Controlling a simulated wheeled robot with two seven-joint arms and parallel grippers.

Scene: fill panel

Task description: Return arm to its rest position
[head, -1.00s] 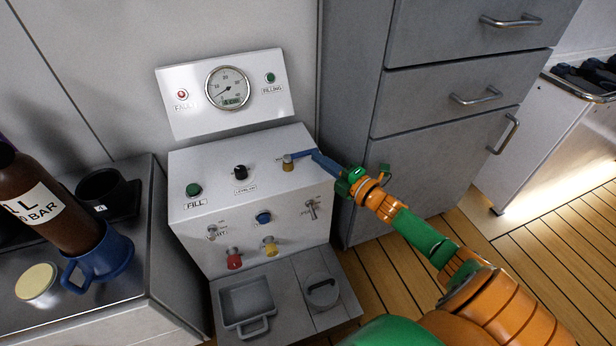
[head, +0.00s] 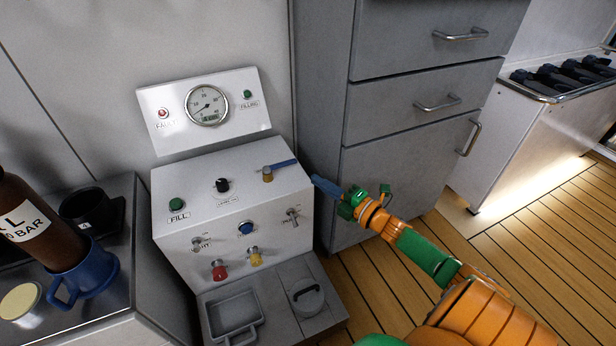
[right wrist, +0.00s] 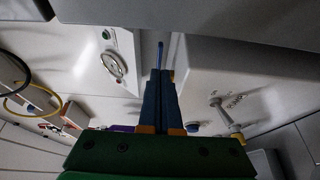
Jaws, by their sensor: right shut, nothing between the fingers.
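My right arm, orange and green, comes in from the lower right of the head view. Its right gripper (head: 316,180) has its blue fingers shut and empty, just right of the panel's top edge. In the right wrist view the two blue fingers (right wrist: 161,74) lie together. The fill panel (head: 225,199) carries a brass-based valve with a blue lever (head: 284,164) pointing right. A small gap separates the lever's end from the fingertips. The lever also shows beyond the fingers in the right wrist view (right wrist: 160,48). My left gripper is not in view.
A grey drawer cabinet (head: 405,150) stands close behind and right of the right gripper. A brown bottle in a blue holder (head: 88,279) stands on the left counter. A grey tray (head: 232,318) sits below the panel. Open wooden floor (head: 510,270) lies right.

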